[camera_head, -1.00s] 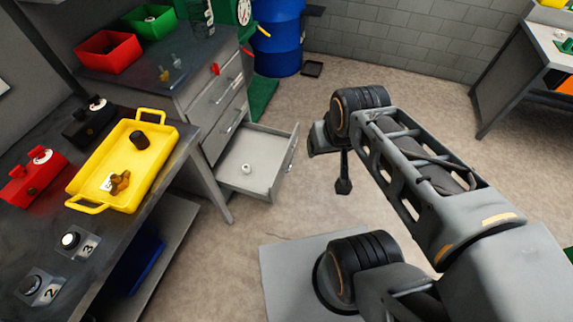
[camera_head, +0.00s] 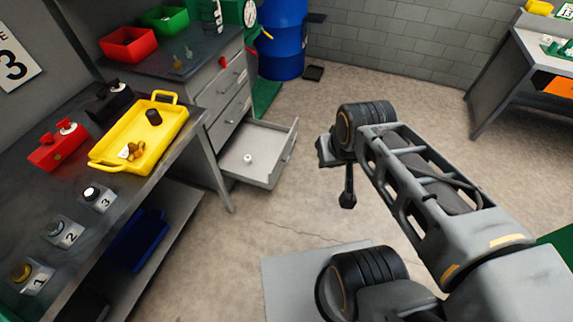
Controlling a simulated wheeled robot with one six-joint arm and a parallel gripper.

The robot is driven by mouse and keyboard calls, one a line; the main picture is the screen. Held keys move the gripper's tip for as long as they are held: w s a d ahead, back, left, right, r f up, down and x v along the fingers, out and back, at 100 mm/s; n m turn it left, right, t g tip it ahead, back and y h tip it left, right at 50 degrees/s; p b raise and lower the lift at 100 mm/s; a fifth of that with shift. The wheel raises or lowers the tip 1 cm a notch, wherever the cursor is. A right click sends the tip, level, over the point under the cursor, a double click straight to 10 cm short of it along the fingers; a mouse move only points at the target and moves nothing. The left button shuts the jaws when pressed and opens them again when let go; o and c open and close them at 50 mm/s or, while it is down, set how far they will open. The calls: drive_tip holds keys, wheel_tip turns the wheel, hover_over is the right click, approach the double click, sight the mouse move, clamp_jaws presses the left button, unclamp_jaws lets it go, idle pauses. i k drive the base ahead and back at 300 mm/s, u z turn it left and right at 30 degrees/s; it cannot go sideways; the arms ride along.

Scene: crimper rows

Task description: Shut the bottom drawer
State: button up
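The bottom drawer (camera_head: 262,152) of the grey cabinet (camera_head: 200,84) stands pulled out, with a small white round object (camera_head: 248,158) inside it. Its front panel faces right, toward my arm. The drawers above it look shut. My gripper (camera_head: 347,200) hangs below the wrist of my arm, to the right of the drawer and apart from it. It is small and dark here, and I cannot make out whether its fingers are open or shut.
A workbench (camera_head: 190,150) on the left holds a yellow tray (camera_head: 170,142), a red box (camera_head: 58,147) and numbered knobs. A blue barrel (camera_head: 281,40) stands behind the cabinet. Another table (camera_head: 520,60) is at the far right. Floor between drawer and gripper is clear.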

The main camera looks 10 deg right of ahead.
sight(270, 146)
drive_tip(key=u, duration=0.4)
drive_tip(key=i, duration=1.45)
drive_tip(key=z, duration=0.4)
